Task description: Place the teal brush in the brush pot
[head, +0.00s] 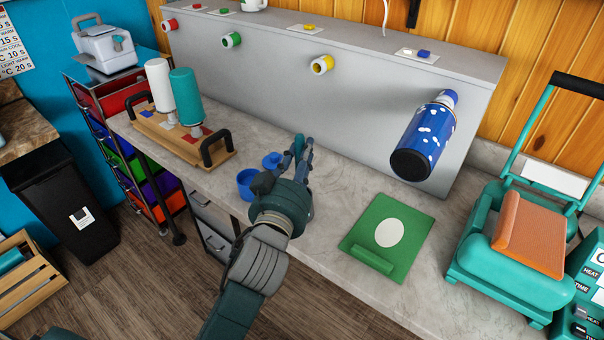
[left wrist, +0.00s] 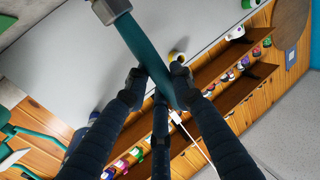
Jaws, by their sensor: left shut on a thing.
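My left gripper (head: 303,145) is above the counter, left of its middle. In the left wrist view my left gripper (left wrist: 158,75) is shut on the teal brush (left wrist: 145,45). The brush has a long teal handle and a grey metal part toward the top of that view. In the head view the brush cannot be told clearly from the dark fingers. A small open blue pot (head: 247,184), possibly the brush pot, stands on the counter just left of the gripper. A smaller blue round thing (head: 271,160) is behind it. My right gripper is not in view.
A wooden tray (head: 166,136) holds a white and a teal tumbler at left. A green mat (head: 415,238) lies right of my arm, with a teal heat press (head: 500,255) beyond. A blue patterned bottle (head: 424,137) juts from the grey panel (head: 280,85), with coloured rolls.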

